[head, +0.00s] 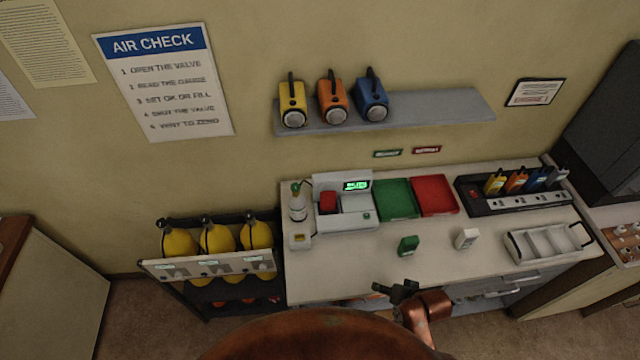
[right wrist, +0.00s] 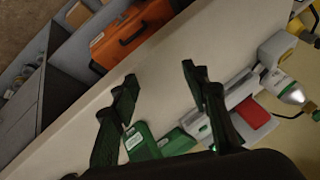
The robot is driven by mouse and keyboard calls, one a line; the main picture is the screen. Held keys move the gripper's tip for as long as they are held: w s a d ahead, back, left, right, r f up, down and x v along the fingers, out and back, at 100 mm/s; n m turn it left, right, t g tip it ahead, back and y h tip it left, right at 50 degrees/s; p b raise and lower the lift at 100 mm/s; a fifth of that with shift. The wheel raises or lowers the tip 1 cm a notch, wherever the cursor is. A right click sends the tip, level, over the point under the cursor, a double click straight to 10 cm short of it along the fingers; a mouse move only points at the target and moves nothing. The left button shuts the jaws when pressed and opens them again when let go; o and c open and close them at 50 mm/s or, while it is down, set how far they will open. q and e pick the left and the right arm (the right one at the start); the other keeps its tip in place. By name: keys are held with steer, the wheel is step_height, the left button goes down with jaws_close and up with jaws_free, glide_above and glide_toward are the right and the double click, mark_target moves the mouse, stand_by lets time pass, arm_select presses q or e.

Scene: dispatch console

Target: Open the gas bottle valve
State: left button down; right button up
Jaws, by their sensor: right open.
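A small white gas bottle (head: 298,206) with a green top stands at the left end of the counter, beside the white docking station (head: 345,222). In the right wrist view the gas bottle (right wrist: 290,92) is at the right edge, its fine valve detail too small to read. My right gripper (head: 398,289) is over the counter's front edge, well to the right of the bottle and apart from it. In the right wrist view my right gripper (right wrist: 160,77) has its fingers spread, with nothing between them. My left gripper is not in view.
A green device (head: 408,245) and a white device (head: 466,238) stand on the counter. Green (head: 397,199) and red (head: 436,195) trays lie behind them. A rack with yellow cylinders (head: 178,241) stands left of the counter. The counter's front left is mostly clear.

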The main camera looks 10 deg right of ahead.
steer(key=w+a+r+m+y, duration=0.1)
steer(key=w+a, duration=0.2)
steer(key=w+a+r+m+t+y, duration=0.1)
steer(key=w+a+m, duration=0.1)
steer(key=w+a, duration=0.1)
steer(key=w+a+r+m+t+y, duration=0.1)
steer(key=w+a+m, duration=0.1)
steer(key=w+a, duration=0.1)
steer(key=shift+w+a+y, duration=0.25)
steer(key=shift+w+y, duration=0.05)
steer(key=shift+w, duration=0.1)
steer(key=w+a+r+m+t+y, duration=0.2)
steer(key=w+a+r+m, duration=0.1)
steer(key=w+a+m, duration=0.3)
steer(key=m+t+y, duration=0.2)
steer(key=m+t, duration=0.3)
steer(key=m, duration=0.9)
glide_toward(299, 190)
steer(key=x, duration=1.1)
steer(key=shift+w+a+r, duration=0.1)
steer(key=shift+w+a, duration=0.05)
steer(key=shift+a, duration=0.1)
jaws_close()
